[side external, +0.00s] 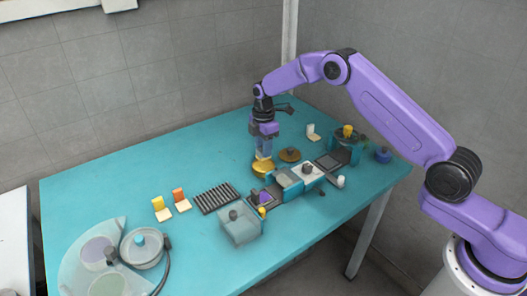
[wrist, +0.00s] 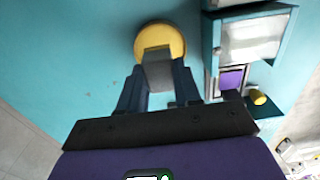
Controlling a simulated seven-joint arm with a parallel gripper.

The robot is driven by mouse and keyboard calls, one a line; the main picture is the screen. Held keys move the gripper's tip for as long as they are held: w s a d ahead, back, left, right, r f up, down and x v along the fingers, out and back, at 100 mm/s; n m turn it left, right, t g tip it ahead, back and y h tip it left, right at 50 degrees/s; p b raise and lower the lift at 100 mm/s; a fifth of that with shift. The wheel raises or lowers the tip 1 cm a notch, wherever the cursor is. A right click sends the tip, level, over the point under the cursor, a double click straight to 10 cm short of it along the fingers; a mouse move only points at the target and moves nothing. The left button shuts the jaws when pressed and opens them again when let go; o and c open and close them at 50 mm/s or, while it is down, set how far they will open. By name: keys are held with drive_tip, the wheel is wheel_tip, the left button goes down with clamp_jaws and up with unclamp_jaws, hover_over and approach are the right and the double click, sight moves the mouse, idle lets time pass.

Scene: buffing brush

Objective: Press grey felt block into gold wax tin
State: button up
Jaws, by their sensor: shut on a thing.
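The gold wax tin (side external: 263,169) is a round, shallow tin on the teal table, directly below my gripper (side external: 263,150). In the wrist view the tin (wrist: 150,38) shows at the top centre, just beyond my fingertips. My gripper (wrist: 158,80) is shut on the grey felt block (wrist: 158,73), which sits between the two dark fingers. The block's far end overlaps the tin's near part in the wrist view. I cannot tell whether the block touches the wax or hovers just above it. The fingers hide the block's sides.
A brownish gold disc with a dark knob (side external: 290,155) lies right of the tin. Teal and grey boxes (side external: 289,184) stand close on the right. The table (side external: 190,155) left of the tin is clear.

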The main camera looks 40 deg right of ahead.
drive_tip(key=shift+r, duration=1.65)
